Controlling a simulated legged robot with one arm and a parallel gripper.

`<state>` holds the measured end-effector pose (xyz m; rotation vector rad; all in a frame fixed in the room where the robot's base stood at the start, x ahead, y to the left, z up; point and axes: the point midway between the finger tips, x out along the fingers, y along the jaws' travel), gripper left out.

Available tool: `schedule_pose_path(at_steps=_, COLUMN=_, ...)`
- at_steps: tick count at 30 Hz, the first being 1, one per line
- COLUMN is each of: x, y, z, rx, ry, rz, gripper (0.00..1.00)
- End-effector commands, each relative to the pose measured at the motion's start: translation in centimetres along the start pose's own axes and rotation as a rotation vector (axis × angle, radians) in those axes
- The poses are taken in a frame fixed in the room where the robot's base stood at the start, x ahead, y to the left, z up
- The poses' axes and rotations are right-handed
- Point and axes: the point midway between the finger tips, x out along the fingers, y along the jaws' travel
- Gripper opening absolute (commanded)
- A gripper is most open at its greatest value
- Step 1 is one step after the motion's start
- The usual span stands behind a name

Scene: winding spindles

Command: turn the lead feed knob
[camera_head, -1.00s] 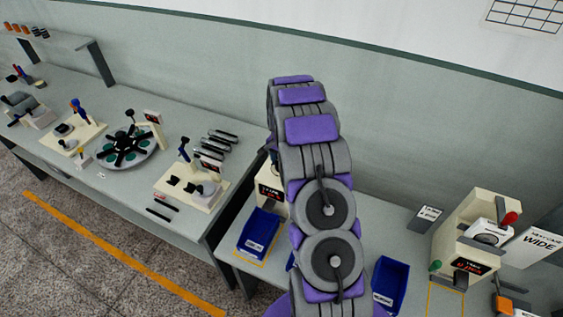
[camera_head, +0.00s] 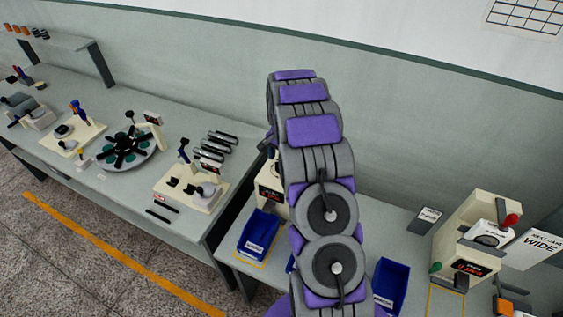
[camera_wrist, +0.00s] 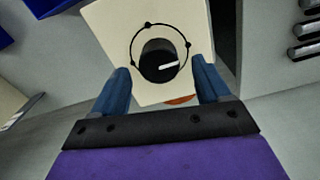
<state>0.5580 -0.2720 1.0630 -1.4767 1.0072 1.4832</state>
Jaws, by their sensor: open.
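In the wrist view a black round knob (camera_wrist: 158,62) with a white pointer line sits on a cream panel (camera_wrist: 110,25). A thin black ring with several dots surrounds the knob, and the pointer is directed to the right, close to one dot. My gripper (camera_wrist: 163,80) is open, with one blue finger on each side of the knob and a gap at both sides. I cannot tell how far the fingertips are from the panel. In the head view my arm hides most of the cream machine that stands behind it, and my gripper does not show.
In the head view a blue bin (camera_head: 258,232) stands left of my arm and another blue bin (camera_head: 389,284) right of it. A cream machine with a red knob (camera_head: 511,220) stands at the right. The left bench (camera_head: 75,103) holds several fixtures.

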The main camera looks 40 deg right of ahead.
Motion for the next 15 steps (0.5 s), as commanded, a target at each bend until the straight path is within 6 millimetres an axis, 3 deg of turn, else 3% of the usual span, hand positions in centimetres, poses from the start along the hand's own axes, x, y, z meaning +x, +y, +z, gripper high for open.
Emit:
schedule_pose_path(at_steps=3, x=-2.9, y=-0.1, z=-0.1, rx=0.0, ry=0.006, rz=-0.006, gripper=0.76)
schedule_pose_path(at_steps=15, x=-11.3, y=-0.1, z=-0.3, rx=0.0, ry=0.004, rz=-0.004, gripper=0.76)
